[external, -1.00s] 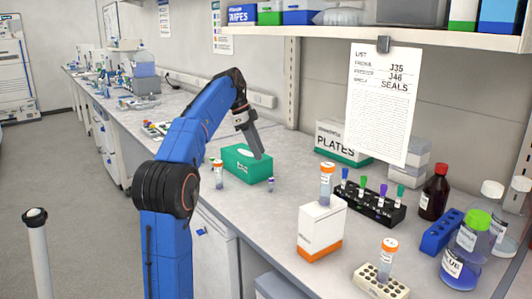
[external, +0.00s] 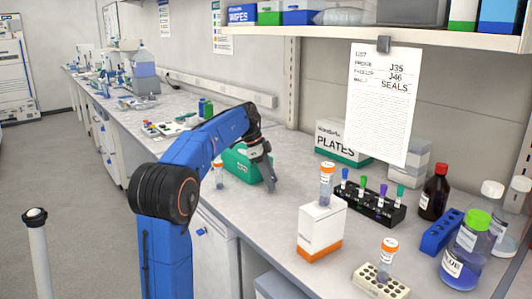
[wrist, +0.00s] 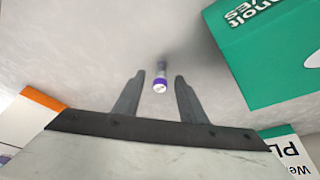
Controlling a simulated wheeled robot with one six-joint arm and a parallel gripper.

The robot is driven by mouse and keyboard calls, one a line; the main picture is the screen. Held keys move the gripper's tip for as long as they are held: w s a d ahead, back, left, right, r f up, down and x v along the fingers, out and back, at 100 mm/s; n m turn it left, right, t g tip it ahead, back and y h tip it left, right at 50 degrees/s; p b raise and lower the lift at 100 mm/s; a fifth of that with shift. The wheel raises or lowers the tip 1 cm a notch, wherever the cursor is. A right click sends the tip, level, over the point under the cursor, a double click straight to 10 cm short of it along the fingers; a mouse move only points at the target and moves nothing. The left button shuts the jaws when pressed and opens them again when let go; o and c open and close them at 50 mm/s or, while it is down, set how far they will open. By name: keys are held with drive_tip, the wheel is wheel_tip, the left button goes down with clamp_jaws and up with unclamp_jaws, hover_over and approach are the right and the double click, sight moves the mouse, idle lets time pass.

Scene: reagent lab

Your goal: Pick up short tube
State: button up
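The short tube (wrist: 160,80) has a purple cap with a pale top and stands on the bench in the wrist view. It shows in the gap between the two fingertips of my gripper (wrist: 160,75), with a clear space on each side. My gripper is open and empty; I cannot tell how far its tips are above or short of the tube. In the external view my gripper (external: 270,187) points down at the bench in front of the green box (external: 236,166), and it hides the short tube.
The green box (wrist: 272,55) is close on the wrist view's right. A taller orange-capped tube (external: 219,174) stands left of my gripper. A white and orange box (external: 320,228) bears another orange-capped tube (external: 327,182). A black rack (external: 368,204) holds several tubes. Bare bench lies between.

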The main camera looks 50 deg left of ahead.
drive_tip(key=shift+d+f, duration=0.1)
drive_tip(key=shift+f, duration=0.25)
clamp_jaws()
drive_tip(key=shift+r, duration=0.1)
